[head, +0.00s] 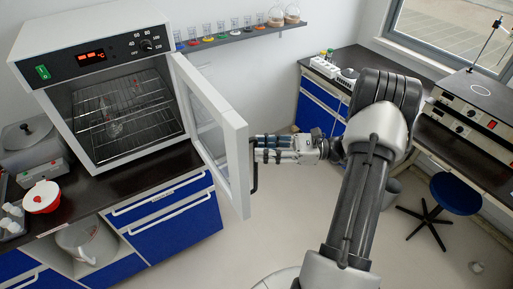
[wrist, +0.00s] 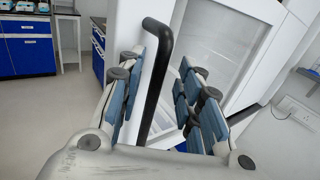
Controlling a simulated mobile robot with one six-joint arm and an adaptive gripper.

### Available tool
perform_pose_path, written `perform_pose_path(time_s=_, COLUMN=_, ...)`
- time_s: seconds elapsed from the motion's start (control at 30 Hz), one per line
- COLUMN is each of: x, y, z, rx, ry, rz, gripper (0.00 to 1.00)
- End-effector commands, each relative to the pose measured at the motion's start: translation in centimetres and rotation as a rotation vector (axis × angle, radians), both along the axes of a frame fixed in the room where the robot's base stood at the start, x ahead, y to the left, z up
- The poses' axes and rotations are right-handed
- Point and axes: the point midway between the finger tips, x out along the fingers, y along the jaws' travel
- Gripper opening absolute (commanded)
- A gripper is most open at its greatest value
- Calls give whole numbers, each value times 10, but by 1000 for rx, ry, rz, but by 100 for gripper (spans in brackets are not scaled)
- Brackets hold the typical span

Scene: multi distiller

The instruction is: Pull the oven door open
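The white oven (head: 100,80) stands on the bench at the left in the head view, with its wire racks showing inside. Its glass-panelled door (head: 238,165) stands wide open, swung out to the right. The door also shows in the wrist view (wrist: 235,45). The black bar handle (head: 254,178) is on the door's outer face; in the wrist view the handle (wrist: 157,75) lies between my fingers. My gripper (head: 258,150) is at the handle with its blue-padded fingers apart, also in the wrist view (wrist: 168,90). The handle is nearer the left fingers, with a gap to the right ones.
Blue drawers (head: 165,215) are under the bench, below the door. A red-and-white container (head: 41,197) stands on the bench. A shelf (head: 235,37) holds small glassware behind. A blue stool (head: 455,193) stands at the right. The floor around the door is clear.

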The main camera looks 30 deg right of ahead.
Motion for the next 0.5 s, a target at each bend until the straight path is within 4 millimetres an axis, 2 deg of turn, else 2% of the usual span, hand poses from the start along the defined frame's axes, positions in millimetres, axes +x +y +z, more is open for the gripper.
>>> perform_pose_path(time_s=0.1, x=-16, y=-24, z=0, rx=-2, ry=-1, rz=-5, gripper=33)
perform_pose_path(time_s=0.3, x=-39, y=-56, z=0, rx=-1, ry=-2, rz=-3, gripper=33)
perform_pose_path(time_s=0.5, x=-52, y=-73, z=0, rx=1, ry=-1, rz=0, gripper=33)
